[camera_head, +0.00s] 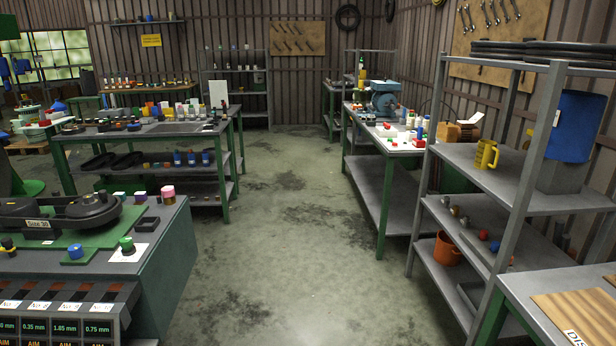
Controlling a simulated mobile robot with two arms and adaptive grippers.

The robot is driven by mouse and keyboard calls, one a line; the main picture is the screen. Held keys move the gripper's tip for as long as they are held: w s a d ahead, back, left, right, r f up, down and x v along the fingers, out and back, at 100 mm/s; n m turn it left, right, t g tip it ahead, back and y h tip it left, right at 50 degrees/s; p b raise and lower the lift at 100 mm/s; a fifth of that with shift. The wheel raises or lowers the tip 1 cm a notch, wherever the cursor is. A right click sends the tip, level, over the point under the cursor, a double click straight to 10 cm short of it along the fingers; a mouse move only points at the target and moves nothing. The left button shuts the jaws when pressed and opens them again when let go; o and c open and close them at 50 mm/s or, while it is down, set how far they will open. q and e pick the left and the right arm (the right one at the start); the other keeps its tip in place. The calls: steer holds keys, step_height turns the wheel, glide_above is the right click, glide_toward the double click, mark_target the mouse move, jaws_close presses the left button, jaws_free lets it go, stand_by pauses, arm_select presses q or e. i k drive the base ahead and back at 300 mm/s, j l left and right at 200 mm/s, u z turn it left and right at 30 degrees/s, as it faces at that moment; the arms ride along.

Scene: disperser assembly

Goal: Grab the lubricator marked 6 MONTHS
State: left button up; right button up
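No marking reading 6 MONTHS is legible in the head view, so I cannot tell which object is that lubricator. Small capped cylinders stand on the near left bench: one with a green top (127,245) on a white sheet, and one with a pink top (168,194) at the back edge. Several small containers, too small to read, stand on the middle left table (150,129) and on the right table (400,147). Neither of my grippers is in view.
An open floor aisle (270,220) runs between the benches to the back wall. A grey metal shelf (500,185) with a yellow mug (486,154) and an orange bucket (447,249) stands on the right. A wooden board (580,315) lies on the near right table.

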mark_target(410, 121)
steer(key=i, duration=4)
steer(key=i+j+z, duration=0.1)
steer(key=i, duration=1.95)
steer(key=i+z, duration=0.25)
steer(key=i, duration=0.25)
steer(key=i+z, duration=0.25)
steer(key=i, duration=0.25)
steer(key=i+j+z, duration=0.25)
steer(key=i, duration=0.25)
steer(key=i+j+z, duration=0.25)
steer(key=i, duration=0.2)
steer(key=i+j+z, duration=0.2)
steer(key=i+z, duration=0.2)
steer(key=i, duration=0.1)
